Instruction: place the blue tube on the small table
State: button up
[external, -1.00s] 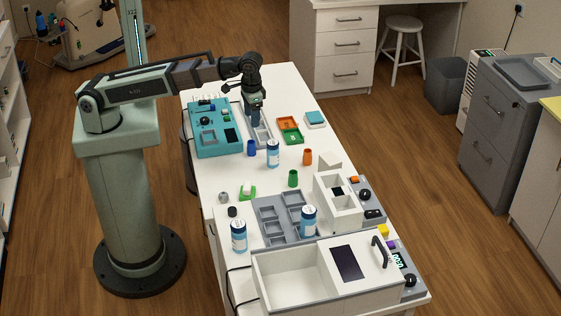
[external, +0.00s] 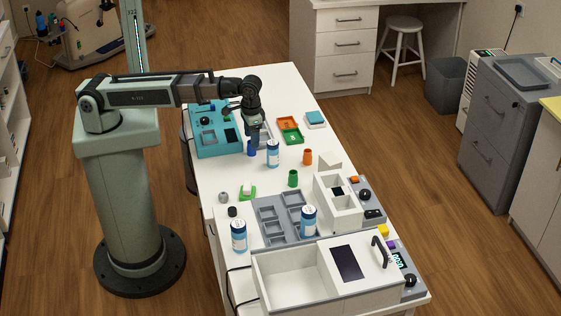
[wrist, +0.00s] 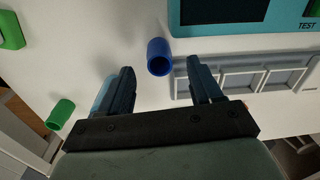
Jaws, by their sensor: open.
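The blue tube (external: 251,148) stands on the white workbench (external: 215,187), in front of the teal device. In the wrist view the tube (wrist: 159,57) shows its open mouth, ahead of and roughly between my fingertips. My gripper (external: 253,139) points down just above and behind the tube in the external view. In the wrist view my gripper (wrist: 160,75) is open with nothing held between its fingers. I cannot tell which surface is the small table; a white stool (external: 403,24) stands on the floor at the back.
The teal device (external: 213,143) and a grey tray (wrist: 240,83) lie close to the tube. A blue-and-white bottle (external: 273,154) stands just right of it. A green tube (external: 293,178) and an orange tube (external: 307,157) stand farther off. Bare bench lies in front of the tube.

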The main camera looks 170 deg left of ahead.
jog(key=shift+d+f, duration=0.15)
jog(key=shift+f, duration=2.1)
grip_shut()
jog(key=shift+r, duration=0.15)
notch_tip(320, 180, up, 10)
